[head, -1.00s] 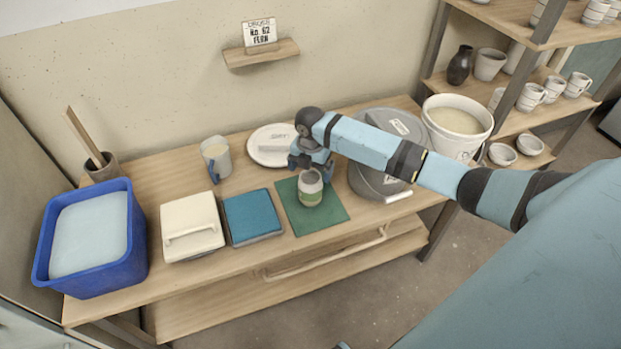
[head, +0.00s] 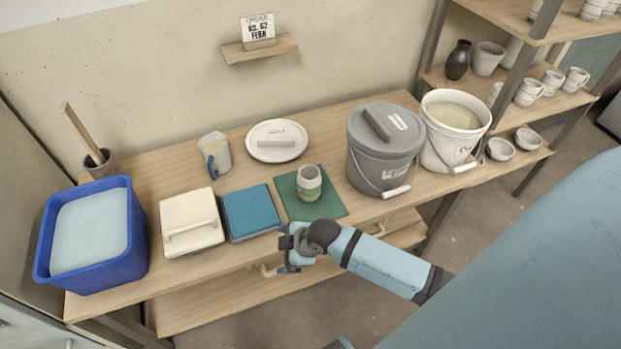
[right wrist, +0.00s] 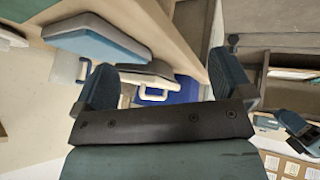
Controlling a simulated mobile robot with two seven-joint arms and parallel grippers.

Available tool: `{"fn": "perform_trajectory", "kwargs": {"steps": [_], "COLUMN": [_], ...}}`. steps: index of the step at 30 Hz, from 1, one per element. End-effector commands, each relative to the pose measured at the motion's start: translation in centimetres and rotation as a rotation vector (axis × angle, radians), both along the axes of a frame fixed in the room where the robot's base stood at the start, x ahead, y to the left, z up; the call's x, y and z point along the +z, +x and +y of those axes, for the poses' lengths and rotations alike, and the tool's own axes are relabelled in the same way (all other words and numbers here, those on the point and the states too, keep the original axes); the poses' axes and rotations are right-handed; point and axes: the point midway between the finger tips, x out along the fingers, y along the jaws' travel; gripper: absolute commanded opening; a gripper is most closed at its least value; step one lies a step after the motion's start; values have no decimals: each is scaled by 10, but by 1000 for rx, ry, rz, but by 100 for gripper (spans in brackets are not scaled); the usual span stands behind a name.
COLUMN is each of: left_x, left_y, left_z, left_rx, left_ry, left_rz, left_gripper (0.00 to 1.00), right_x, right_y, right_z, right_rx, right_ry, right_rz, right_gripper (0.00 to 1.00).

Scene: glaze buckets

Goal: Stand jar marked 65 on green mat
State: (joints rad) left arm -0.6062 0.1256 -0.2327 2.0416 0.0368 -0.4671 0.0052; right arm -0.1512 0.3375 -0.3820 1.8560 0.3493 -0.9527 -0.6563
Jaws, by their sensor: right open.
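The jar (head: 309,184), pale with a green band, stands upright on the green mat (head: 328,208) near the table's front edge. Its number is too small to read. My right gripper (head: 283,255) is in front of the table edge, below and left of the mat, apart from the jar. In the right wrist view its two fingers (right wrist: 165,88) are spread with nothing held between them. My left gripper is not in view in the head picture.
A blue-topped box (head: 251,211) and a cream lidded box (head: 190,222) sit left of the mat. A grey lidded bucket (head: 381,160) and an open white bucket (head: 437,150) stand right. A mug (head: 215,155) and a white lid (head: 277,140) are behind.

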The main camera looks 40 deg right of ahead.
Motion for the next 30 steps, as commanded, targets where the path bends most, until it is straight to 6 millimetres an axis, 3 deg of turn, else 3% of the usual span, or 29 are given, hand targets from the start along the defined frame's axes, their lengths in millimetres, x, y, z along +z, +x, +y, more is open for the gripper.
{"fn": "perform_trajectory", "kwargs": {"steps": [1,3,10,15,24,30], "left_x": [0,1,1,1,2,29], "left_y": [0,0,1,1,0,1], "left_z": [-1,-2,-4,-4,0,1], "left_rx": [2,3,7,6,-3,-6], "left_ry": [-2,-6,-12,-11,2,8], "left_rz": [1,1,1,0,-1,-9], "left_gripper": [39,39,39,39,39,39], "right_x": [-4,-2,12,18,20,46], "right_y": [-25,-49,-105,-118,-118,-119], "right_z": [10,15,12,8,8,7], "right_rx": [-111,-263,-602,-677,-679,-674], "right_ry": [87,199,455,518,521,516], "right_rz": [-8,-31,-89,-108,-108,-115], "right_gripper": [98,98,98,98,98,98]}}
